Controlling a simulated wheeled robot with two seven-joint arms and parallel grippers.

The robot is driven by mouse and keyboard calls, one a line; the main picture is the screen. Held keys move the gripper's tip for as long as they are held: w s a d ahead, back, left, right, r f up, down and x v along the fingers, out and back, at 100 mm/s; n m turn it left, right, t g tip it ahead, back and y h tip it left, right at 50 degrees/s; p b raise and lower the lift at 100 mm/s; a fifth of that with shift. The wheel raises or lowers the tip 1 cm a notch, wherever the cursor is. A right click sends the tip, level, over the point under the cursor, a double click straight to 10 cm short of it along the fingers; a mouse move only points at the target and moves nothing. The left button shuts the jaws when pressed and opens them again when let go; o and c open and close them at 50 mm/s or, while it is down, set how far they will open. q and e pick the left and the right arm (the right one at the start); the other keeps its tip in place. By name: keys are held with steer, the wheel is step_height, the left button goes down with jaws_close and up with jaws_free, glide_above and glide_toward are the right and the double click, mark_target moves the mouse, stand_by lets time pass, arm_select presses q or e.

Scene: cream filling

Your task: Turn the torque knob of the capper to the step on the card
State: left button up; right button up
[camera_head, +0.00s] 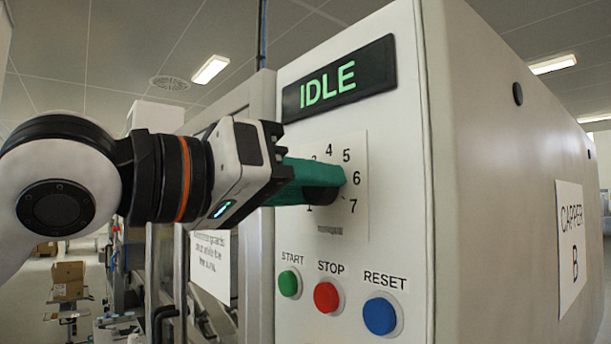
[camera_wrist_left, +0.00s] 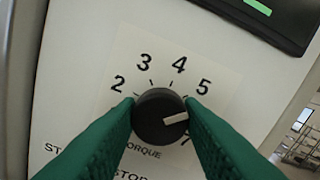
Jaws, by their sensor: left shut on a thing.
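The torque knob (camera_wrist_left: 157,122) is round and black with a white pointer mark, in the middle of a numbered dial plate (camera_wrist_left: 112,108). The mark points right, between the 5 and the partly covered 7; the 6 is hidden behind a finger in the wrist view. My left gripper (camera_head: 325,178) has green fingers shut on the knob, one on each side. In the head view the fingers cover most of the knob and the low numbers; 4 to 7 show. The capper (camera_head: 490,190) has a display (camera_head: 340,78) reading IDLE. My right gripper is not in view.
Below the dial are a green START button (camera_head: 289,283), a red STOP button (camera_head: 326,297) and a blue RESET button (camera_head: 381,315). A white notice (camera_head: 211,264) with small, unreadable text is left of the panel. A side label (camera_head: 571,240) reads CAPPER B.

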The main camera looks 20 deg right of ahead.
arm_select(q)
steer(key=m+p, duration=0.1)
steer(key=m, duration=0.5)
steer(key=shift+f+p, duration=0.1)
steer(key=shift+p, duration=0.2)
stand_by(0.4)
steer(key=o, duration=1)
steer(key=shift+s+a, duration=0.2)
steer(key=shift+a, duration=0.35)
steer(key=b+v, duration=0.3)
steer(key=v, duration=0.8)
